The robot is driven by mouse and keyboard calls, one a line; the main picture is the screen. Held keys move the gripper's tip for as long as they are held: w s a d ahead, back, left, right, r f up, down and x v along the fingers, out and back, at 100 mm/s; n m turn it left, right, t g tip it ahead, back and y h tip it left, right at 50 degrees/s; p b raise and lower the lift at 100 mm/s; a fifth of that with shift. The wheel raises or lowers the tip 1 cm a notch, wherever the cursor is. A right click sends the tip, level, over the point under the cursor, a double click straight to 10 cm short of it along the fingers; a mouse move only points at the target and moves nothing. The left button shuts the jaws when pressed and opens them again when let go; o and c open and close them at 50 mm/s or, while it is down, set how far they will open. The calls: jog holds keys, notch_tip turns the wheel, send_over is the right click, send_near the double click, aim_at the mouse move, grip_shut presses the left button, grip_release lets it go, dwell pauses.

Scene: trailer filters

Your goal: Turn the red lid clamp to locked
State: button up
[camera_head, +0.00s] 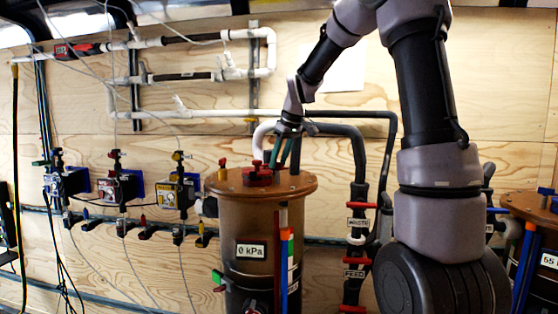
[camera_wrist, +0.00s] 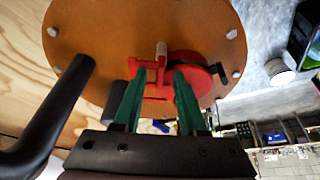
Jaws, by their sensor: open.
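The red lid clamp (camera_head: 257,177) sits on the round brown lid (camera_head: 298,187) of the filter vessel. In the wrist view the clamp (camera_wrist: 198,62) shows a round red body, with red bars between and beside my fingers. My gripper (camera_head: 284,165) reaches down over the lid beside the clamp, its green fingers apart. In the wrist view my gripper (camera_wrist: 158,70) is open, its fingertips overlapping the clamp's red parts with a gap between them. Whether a finger touches the clamp cannot be told. The fingers hide part of the clamp.
A red-and-yellow fitting (camera_head: 222,168) stands at the lid's left edge. Black pipes with red valve handles (camera_head: 354,261) rise at the vessel's right. Several small pumps (camera_head: 178,191) hang on the plywood wall at left. A second vessel (camera_head: 530,207) stands at far right.

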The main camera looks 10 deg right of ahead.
grip_shut()
dwell(1.4)
